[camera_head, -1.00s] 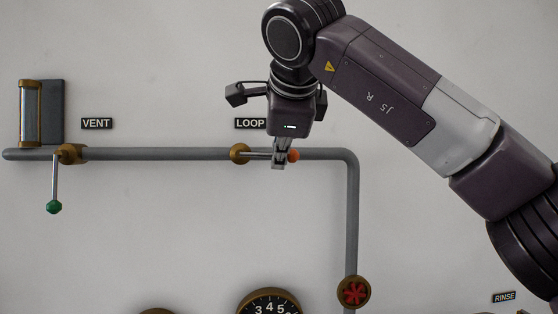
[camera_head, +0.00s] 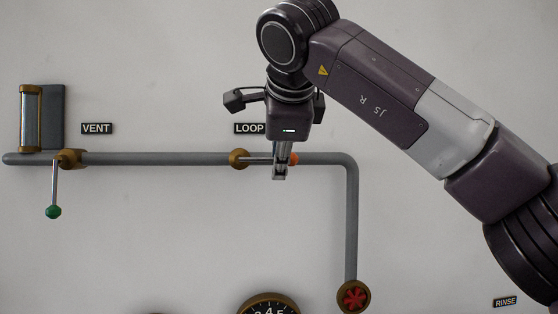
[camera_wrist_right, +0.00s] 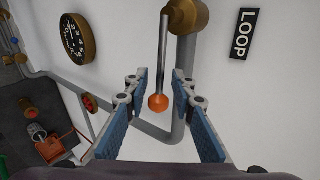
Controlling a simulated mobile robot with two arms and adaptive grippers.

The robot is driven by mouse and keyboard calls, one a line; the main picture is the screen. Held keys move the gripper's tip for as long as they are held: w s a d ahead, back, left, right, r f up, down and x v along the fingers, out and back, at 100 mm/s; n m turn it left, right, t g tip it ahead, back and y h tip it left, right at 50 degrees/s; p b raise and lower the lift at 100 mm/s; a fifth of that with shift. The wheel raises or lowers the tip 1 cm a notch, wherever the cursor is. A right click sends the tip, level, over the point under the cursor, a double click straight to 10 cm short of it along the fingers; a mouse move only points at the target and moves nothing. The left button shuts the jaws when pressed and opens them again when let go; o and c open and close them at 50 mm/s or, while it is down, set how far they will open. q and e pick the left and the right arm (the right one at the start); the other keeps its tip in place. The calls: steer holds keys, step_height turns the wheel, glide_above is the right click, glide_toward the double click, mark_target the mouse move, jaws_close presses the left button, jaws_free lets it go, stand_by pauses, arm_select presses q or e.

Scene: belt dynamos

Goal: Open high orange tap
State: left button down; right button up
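The orange tap is a brass valve (camera_head: 238,159) on the grey pipe, under the LOOP label, with a lever lying along the pipe to the right and ending in an orange knob (camera_head: 294,159). In the right wrist view the orange knob (camera_wrist_right: 158,102) and its metal lever (camera_wrist_right: 163,50) lie between my right gripper's fingers. My right gripper (camera_head: 280,172) points down at the lever near the knob. Its blue finger pads (camera_wrist_right: 158,115) are apart, with gaps on both sides of the knob. My left gripper is not in view.
A valve with a green-knobbed lever (camera_head: 54,211) hanging down is at the left, under the VENT label (camera_head: 97,128). A dial (camera_head: 268,303) and a red handwheel (camera_head: 353,297) are below. The pipe (camera_head: 352,220) bends down at the right. The wall is close behind the lever.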

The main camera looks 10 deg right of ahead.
steer(key=v, duration=1.2)
